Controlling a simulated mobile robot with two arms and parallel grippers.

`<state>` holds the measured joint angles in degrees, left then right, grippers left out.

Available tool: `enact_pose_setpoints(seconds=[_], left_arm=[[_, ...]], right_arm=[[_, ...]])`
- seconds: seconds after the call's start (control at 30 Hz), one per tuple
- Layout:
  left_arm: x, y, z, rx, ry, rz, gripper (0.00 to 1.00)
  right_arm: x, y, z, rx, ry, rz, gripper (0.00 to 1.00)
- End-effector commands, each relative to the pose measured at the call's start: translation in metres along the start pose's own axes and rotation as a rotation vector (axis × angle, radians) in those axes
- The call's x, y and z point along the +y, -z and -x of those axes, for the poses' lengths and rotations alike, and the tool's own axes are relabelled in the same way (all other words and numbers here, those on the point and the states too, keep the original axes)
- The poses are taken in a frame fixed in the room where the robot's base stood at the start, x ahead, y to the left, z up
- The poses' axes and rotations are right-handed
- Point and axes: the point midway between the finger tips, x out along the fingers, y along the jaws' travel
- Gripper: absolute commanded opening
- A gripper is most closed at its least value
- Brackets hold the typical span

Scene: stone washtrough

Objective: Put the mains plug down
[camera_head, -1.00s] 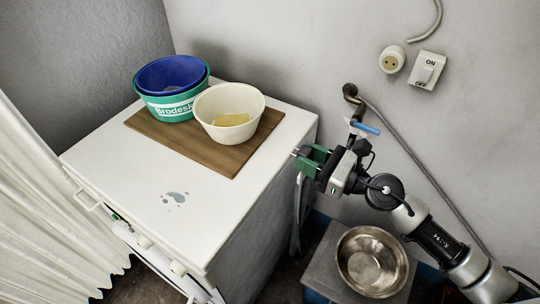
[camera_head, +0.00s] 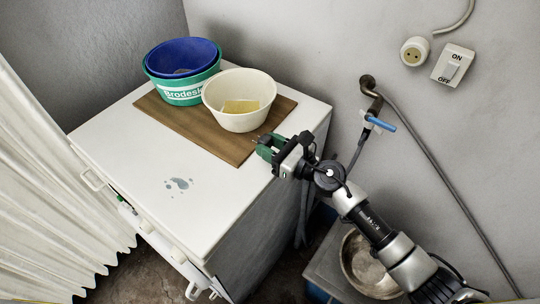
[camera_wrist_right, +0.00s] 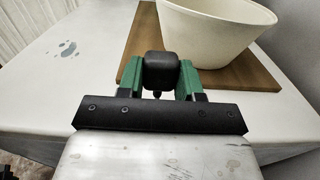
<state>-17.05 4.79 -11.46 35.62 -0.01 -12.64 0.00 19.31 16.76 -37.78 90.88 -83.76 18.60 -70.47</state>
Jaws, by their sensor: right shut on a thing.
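The mains plug (camera_wrist_right: 160,71) is a black block in the right wrist view, held between the two green fingers of my right gripper (camera_wrist_right: 161,78). In the head view the right gripper (camera_head: 268,147) is shut on the plug, which is mostly hidden by the fingers. The gripper is at the right edge of the white machine top (camera_head: 135,150), by the near right corner of the brown wooden board (camera_head: 185,127). I cannot tell whether the plug touches the surface. The left gripper is not in view.
A cream bowl (camera_head: 239,112) with a yellowish block stands on the board, beside a blue bowl nested in a green one (camera_head: 183,92). The front of the white top is clear apart from a grey stain. A wall socket (camera_head: 414,51), blue-handled tap (camera_head: 381,124) and metal basin (camera_head: 360,265) are at right.

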Motion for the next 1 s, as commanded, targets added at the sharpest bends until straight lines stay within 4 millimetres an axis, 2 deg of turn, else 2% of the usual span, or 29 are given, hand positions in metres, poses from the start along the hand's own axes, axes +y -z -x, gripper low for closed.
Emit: enact_pose_setpoints(seconds=[0.03,0.2,0.5,0.97,1.0], left_arm=[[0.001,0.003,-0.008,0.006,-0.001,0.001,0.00],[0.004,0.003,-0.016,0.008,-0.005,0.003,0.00],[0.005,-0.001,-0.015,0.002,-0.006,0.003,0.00],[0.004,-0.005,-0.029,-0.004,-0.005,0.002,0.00],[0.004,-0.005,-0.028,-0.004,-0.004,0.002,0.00]], right_arm=[[0.001,0.014,0.000,0.003,0.001,-0.006,0.00],[0.000,0.035,0.001,0.002,0.003,-0.005,0.00],[0.000,0.035,0.001,0.001,0.001,-0.001,0.00],[0.000,0.049,0.001,0.001,0.002,-0.001,0.00],[0.000,0.048,0.001,0.002,0.002,-0.001,0.38]])
